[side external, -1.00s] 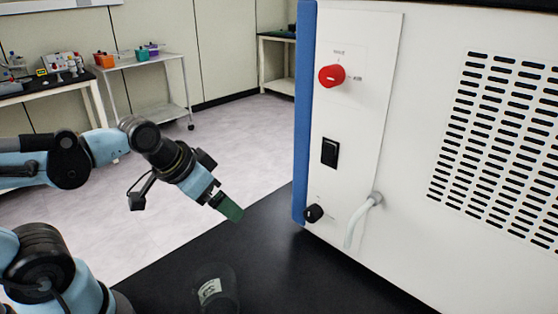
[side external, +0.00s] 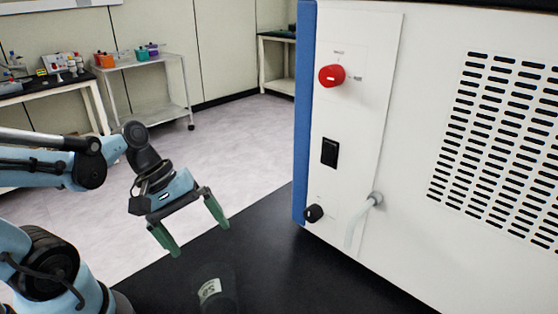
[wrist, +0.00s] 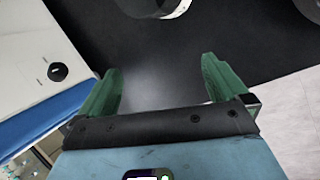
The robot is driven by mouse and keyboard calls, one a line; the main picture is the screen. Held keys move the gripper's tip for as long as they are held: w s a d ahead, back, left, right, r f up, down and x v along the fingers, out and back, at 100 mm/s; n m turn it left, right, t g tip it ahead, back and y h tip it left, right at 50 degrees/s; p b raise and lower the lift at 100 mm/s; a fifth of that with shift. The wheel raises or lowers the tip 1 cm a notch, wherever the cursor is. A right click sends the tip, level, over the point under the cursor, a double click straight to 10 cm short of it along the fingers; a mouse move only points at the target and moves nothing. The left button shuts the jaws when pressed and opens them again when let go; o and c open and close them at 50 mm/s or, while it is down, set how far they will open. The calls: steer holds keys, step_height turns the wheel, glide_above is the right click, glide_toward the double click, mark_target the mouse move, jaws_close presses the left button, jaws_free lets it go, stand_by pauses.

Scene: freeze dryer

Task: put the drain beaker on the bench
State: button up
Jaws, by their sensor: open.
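The drain beaker (side external: 222,288) is a clear beaker with a pale label, standing on the black bench (side external: 290,275) at the bottom of the side view. In the wrist view the beaker (wrist: 152,8) shows at the top edge, cut off by the frame, beyond my fingertips. My gripper (side external: 198,238) has green fingers spread wide and is empty. It hangs above and to the left of the beaker in the side view, apart from it. In the wrist view my gripper (wrist: 160,75) shows only bench between its fingers.
The white freeze dryer (side external: 410,200) with a blue edge stands on the right. It carries a red knob (side external: 331,76), a black switch (side external: 330,152), a black knob (side external: 314,213) and a pale drain hose (side external: 355,228). The bench between beaker and dryer is clear.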

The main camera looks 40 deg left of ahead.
mark_target(205, 267)
steer(key=s+d+r+n+h, duration=0.2)
steer(key=s+r+n+h, duration=0.15)
steer(key=n+h, duration=0.35)
steer(key=shift+n+g+y, duration=0.4)
steer(key=shift+n+y, duration=0.1)
steer(key=shift+y, duration=0.1)
steer(key=shift+s+f+x, duration=0.15)
steer(key=shift+x, duration=1.75)
steer(key=shift+s+f+x, duration=0.1)
steer(key=shift+s+x, duration=0.05)
steer(key=shift+x, duration=1.75)
steer(key=shift+a, duration=0.15)
steer(key=c, duration=1.6)
steer(key=shift+o, duration=0.2)
steer(key=shift+r, duration=0.2)
